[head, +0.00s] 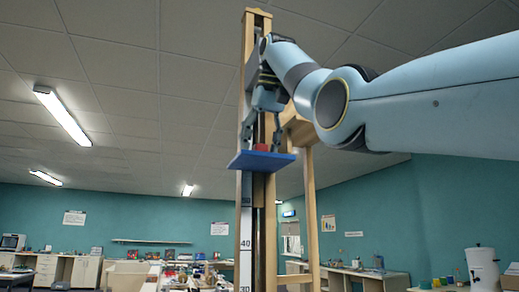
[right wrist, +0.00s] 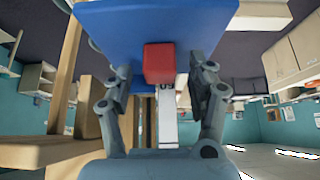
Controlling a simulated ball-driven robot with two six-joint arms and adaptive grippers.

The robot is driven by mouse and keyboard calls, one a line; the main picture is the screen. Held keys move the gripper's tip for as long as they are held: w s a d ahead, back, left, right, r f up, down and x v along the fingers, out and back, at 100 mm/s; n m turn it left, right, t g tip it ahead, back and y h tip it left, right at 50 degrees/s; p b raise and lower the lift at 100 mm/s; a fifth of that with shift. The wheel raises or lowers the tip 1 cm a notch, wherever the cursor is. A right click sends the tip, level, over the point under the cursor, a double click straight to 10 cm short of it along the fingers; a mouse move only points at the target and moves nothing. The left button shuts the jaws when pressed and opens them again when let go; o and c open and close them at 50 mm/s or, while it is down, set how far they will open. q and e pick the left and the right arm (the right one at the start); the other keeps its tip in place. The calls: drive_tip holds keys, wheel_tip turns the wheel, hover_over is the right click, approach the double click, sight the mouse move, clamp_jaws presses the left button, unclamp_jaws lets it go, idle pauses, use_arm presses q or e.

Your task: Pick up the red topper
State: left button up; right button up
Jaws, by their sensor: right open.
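The red topper (head: 262,147) is a small red block on a blue platform (head: 248,161), high on a tall wooden post. In the head view my right gripper (head: 264,128) points down just above the platform, over the topper. In the right wrist view the topper (right wrist: 159,63) lies between the two fingertips of my right gripper (right wrist: 160,72), with a visible gap on each side. The gripper is open and empty. The blue platform (right wrist: 110,28) is behind the topper there. My left gripper is in neither view.
The wooden post (head: 248,40) stands right beside the gripper, with a wooden support leg (head: 311,215) to its right. A numbered white scale (head: 245,243) runs down the post. Benches and a white urn (head: 482,268) are far back. Left of the platform is open air.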

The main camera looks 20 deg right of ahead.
drive_tip(key=shift+s, duration=0.2)
drive_tip(key=c, duration=0.3)
drive_tip(key=shift+w, duration=0.1)
drive_tip(key=c, duration=0.7)
drive_tip(key=shift+r, duration=0.15)
